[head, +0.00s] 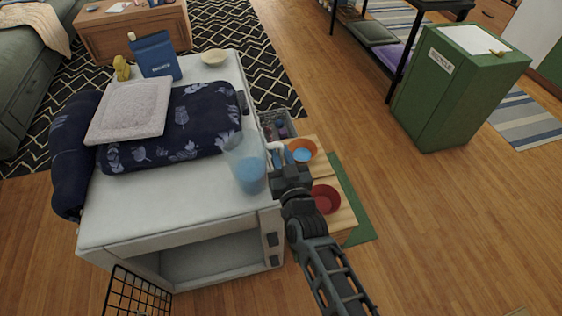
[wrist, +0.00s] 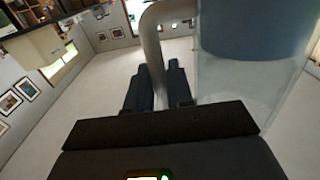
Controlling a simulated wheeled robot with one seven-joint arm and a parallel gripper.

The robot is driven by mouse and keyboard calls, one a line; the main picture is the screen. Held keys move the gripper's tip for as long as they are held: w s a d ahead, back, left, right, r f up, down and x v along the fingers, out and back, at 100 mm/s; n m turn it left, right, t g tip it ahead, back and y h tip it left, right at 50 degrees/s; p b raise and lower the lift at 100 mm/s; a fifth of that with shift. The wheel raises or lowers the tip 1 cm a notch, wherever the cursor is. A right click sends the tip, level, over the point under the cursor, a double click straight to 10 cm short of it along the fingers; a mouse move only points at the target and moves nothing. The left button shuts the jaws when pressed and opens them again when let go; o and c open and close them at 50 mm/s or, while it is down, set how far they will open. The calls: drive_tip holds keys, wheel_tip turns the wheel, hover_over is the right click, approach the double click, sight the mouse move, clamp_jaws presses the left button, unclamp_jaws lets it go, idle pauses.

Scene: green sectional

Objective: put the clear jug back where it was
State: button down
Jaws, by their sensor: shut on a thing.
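The clear jug (head: 246,168) holds blue liquid and appears roughly upright over the right front part of the white cabinet top (head: 170,205). I cannot tell whether its base touches the top. My gripper (head: 279,168) is at the jug's right side, shut on its handle. In the wrist view the pale curved handle (wrist: 153,45) passes between the two dark fingers of my gripper (wrist: 160,85), and the jug's clear body (wrist: 250,75) fills the right side. An orange bowl (head: 302,151) with blue contents stands just right of the gripper, on a low wooden stand (head: 340,207).
A red bowl (head: 326,198) is on the same stand, close to my arm. A dark blue patterned cloth (head: 205,115), a grey cushion (head: 130,108), a blue bag (head: 157,55) and a pale bowl (head: 214,57) occupy the cabinet's back. Its front left top is clear. A green bin (head: 445,95) stands right.

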drive_tip(key=shift+f, duration=0.95)
drive_tip(key=c, duration=1.5)
unclamp_jaws()
drive_tip(key=shift+f+b, duration=0.15)
drive_tip(key=shift+b, duration=0.15)
drive_tip(key=o, duration=0.5)
drive_tip(key=shift+r, duration=0.3)
drive_tip(key=p+v, duration=0.3)
drive_tip(key=v, duration=0.9)
drive_tip(key=shift+p, duration=0.3)
